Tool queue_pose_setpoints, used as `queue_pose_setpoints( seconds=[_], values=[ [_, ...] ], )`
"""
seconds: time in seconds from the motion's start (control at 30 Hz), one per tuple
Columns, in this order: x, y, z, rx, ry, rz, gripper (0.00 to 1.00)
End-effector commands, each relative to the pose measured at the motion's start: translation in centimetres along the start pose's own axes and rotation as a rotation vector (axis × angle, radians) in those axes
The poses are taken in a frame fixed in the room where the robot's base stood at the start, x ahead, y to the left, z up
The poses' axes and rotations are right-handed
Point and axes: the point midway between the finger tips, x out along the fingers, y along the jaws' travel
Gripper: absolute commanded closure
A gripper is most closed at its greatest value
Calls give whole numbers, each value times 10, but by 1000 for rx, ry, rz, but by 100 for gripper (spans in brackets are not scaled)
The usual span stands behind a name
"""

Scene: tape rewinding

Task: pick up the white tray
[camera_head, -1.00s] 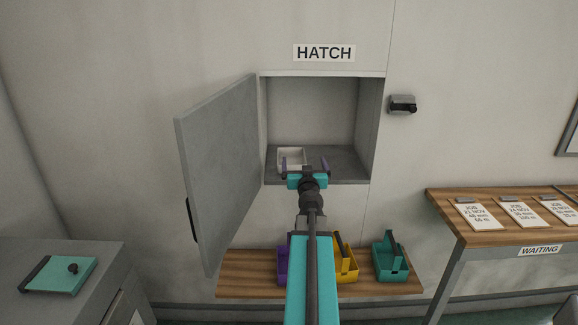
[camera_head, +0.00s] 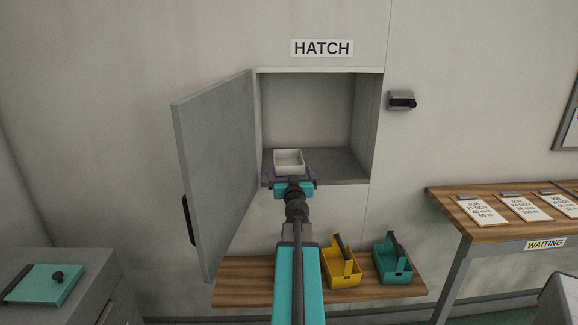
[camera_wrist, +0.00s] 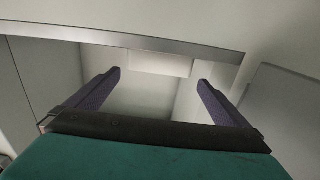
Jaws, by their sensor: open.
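The white tray (camera_head: 289,161) sits on the floor of the open hatch, toward its left side and front. In the wrist view the pale tray (camera_wrist: 150,97) shows between and beyond the fingers. My gripper (camera_head: 293,180) is at the hatch's front edge, just in front of the tray and roughly lined up with it. In the wrist view my gripper (camera_wrist: 158,84) has its two purple fingers wide apart with nothing clearly held. The exact gap between the fingers and the tray walls is hard to tell.
The grey hatch door (camera_head: 217,177) stands open on the left, close to my arm. The hatch floor (camera_head: 340,165) is clear right of the tray. Below, a wooden shelf (camera_head: 245,282) holds a yellow carrier (camera_head: 343,270) and a teal carrier (camera_head: 392,262). A wooden bench (camera_head: 470,225) stands at right.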

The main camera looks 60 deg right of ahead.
Motion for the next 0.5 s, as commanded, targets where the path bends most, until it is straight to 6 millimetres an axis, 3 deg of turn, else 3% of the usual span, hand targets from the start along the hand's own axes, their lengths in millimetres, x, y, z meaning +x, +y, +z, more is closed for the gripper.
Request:
queue_pose_setpoints(
  seconds=[0.5],
  values=[
    [36,3,0,1,0,3,0]
  ],
)
